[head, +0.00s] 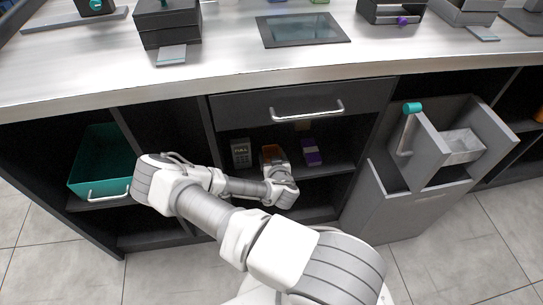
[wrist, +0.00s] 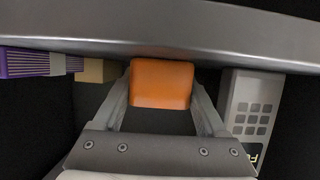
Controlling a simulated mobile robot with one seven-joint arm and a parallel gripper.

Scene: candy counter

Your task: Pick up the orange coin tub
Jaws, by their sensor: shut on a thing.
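The orange coin tub (wrist: 161,83) sits between the two fingers of my gripper (wrist: 162,92) in the wrist view, and my gripper is shut on it. My gripper's fingers are mostly hidden there by my own arm. I cannot tell whether the tub touches the shelf.
A grey box with a keypad-like pattern (wrist: 252,108) stands right of the tub in the wrist view. A purple box (wrist: 38,62) and a tan box (wrist: 96,70) are left. The closed drawer (head: 305,103) overhangs the shelf. A teal bin (head: 100,160) stands far left.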

